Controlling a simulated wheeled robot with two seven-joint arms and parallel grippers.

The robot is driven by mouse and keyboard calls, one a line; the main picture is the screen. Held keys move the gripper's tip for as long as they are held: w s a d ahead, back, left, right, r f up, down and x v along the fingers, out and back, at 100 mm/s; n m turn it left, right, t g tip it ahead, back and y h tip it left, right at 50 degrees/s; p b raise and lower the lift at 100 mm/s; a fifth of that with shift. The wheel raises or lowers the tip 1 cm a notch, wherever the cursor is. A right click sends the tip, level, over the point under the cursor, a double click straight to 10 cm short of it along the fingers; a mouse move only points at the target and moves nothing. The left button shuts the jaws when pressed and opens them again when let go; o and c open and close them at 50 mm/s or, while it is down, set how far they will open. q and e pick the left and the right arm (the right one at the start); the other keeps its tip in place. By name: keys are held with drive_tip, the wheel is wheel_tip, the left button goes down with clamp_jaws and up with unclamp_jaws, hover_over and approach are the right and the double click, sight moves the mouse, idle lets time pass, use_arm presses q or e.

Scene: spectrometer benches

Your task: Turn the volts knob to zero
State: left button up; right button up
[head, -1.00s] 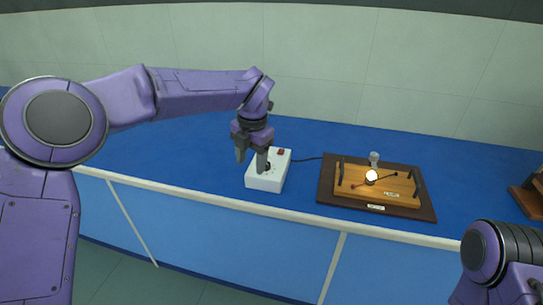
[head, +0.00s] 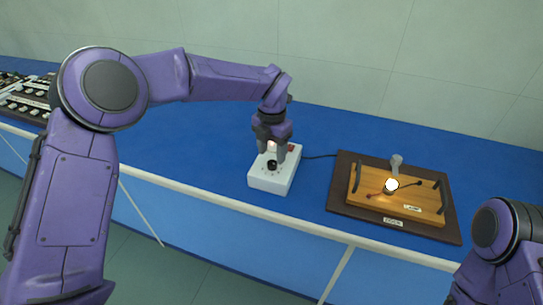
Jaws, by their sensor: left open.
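A white power supply box (head: 274,177) stands on the blue bench near its front edge. A black knob (head: 271,165) sits on its top face, and a small red part (head: 291,148) shows at its back right corner. My left gripper (head: 271,153) points down just above the box, its open fingers close over the knob. I cannot tell whether they touch it. The knob's marking is too small to read. My right arm (head: 500,240) shows at the lower right; its gripper is outside the view.
A cable (head: 319,156) runs from the box to a dark board (head: 341,200) carrying a wooden block (head: 365,200) with a glowing lamp (head: 391,185) and a small clear glass piece (head: 396,163). Dark equipment (head: 25,98) stands at the far left. The bench between is clear.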

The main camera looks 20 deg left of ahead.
sight(272, 163)
use_arm(q)
drive_tip(key=f, duration=0.3)
drive_tip(key=shift+w+d, duration=0.1)
drive_tip(key=shift+w, duration=0.1)
drive_tip(key=shift+f, duration=0.4)
drive_tip(key=shift+s, duration=0.15)
drive_tip(key=c, duration=1.1)
drive_tip(key=shift+o, duration=0.2)
